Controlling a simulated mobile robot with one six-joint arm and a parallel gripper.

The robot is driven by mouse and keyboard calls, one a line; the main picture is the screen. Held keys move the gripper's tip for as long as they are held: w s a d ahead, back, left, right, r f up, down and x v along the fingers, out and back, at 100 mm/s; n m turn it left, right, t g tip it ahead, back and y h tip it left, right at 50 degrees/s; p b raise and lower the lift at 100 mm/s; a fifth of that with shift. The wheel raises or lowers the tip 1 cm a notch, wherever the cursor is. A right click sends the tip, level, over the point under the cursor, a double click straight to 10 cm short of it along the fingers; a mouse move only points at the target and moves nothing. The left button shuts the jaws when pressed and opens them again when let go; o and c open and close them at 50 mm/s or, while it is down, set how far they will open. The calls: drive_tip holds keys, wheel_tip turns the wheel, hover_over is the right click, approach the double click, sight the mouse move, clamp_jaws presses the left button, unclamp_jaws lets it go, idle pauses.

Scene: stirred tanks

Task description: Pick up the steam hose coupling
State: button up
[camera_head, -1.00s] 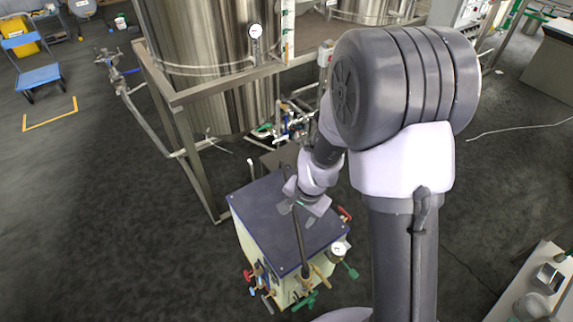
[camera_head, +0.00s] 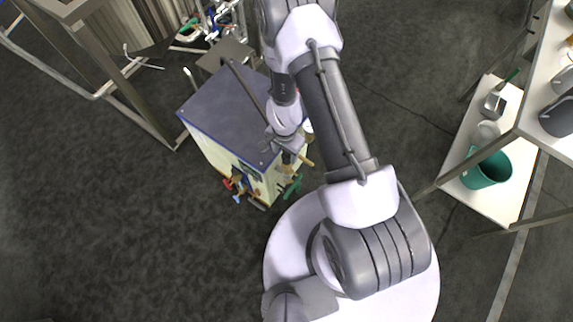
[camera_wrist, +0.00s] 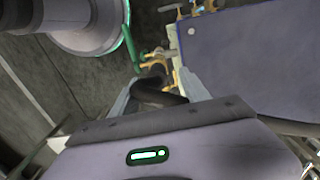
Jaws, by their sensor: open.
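A dark hose (camera_head: 246,88) runs across the blue-grey top of the cabinet (camera_head: 218,112) to brass fittings at its front edge. My gripper (camera_head: 286,152) is over that front edge, seen small from above. In the wrist view, my open gripper (camera_wrist: 156,84) has one finger on each side of a dark, curved hose end (camera_wrist: 158,96), which looks like the steam hose coupling. Brass valve fittings (camera_wrist: 184,54) lie just beyond the fingertips. The lower part of the dark piece is hidden by my gripper body, and I cannot tell whether the fingers touch it.
Red, blue and green valve handles (camera_head: 292,186) stick out from the cabinet front. A green handle (camera_wrist: 130,48) is close to the left finger. A metal tank frame (camera_head: 120,85) stands to the left. A shelf with a green bucket (camera_head: 487,168) is at right. Open floor lies left.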

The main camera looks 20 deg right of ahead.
drive_tip(key=f+b, duration=0.5)
drive_tip(key=shift+s+d, duration=0.1)
drive_tip(key=shift+d, duration=0.15)
drive_tip(key=shift+r, duration=0.25)
drive_tip(key=shift+c, duration=0.2)
clamp_jaws()
